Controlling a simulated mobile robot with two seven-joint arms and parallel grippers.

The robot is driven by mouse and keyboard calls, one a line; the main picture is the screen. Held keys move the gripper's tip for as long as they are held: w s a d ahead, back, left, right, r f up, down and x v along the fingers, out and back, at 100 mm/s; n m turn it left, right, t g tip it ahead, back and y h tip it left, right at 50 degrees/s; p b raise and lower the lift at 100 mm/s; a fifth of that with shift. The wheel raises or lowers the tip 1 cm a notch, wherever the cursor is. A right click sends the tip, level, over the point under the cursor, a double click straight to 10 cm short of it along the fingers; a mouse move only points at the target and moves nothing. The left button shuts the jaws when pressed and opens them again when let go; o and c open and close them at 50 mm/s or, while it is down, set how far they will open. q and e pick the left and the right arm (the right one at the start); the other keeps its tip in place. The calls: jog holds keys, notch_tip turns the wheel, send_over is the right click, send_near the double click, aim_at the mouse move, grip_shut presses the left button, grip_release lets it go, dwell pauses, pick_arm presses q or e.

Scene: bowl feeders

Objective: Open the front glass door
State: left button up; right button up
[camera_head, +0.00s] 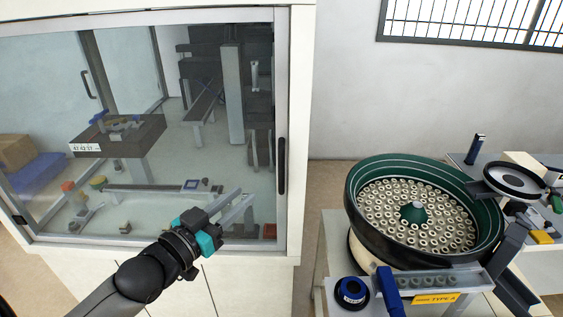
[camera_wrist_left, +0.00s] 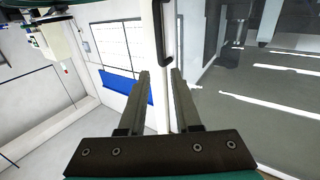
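The front glass door (camera_head: 230,120) of the white cabinet is shut in its frame. Its dark vertical handle (camera_head: 282,165) is on the right edge of the door. In the left wrist view the handle (camera_wrist_left: 160,35) shows beyond and between the fingertips, apart from them, and the glass (camera_wrist_left: 265,105) fills the right side. My left gripper (camera_head: 246,198) is in front of the door, left of and a little below the handle. Its two fingers (camera_wrist_left: 161,76) are spread with nothing between them. My right gripper is in neither view.
A green bowl feeder (camera_head: 355,205) full of ring-shaped parts stands right of the cabinet. A blue-and-black round part (camera_head: 352,291) is near its front. Machinery (camera_head: 118,135) stands behind the glass. A strip of floor (camera_head: 325,190) lies between cabinet and feeder.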

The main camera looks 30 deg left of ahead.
aim_at(280, 164)
pick_arm(q)
jog(key=shift+w+d+b, duration=0.15)
jog(key=shift+w+d, duration=0.2)
jog(key=shift+w, duration=2.15)
jog(key=shift+w+d+b, duration=0.2)
jog(key=shift+w+d, duration=0.15)
jog(key=shift+w, duration=2.15)
jog(key=shift+w+d+b, duration=0.15)
jog(key=shift+w+d, duration=0.2)
jog(key=shift+w, duration=2.15)
grip_shut()
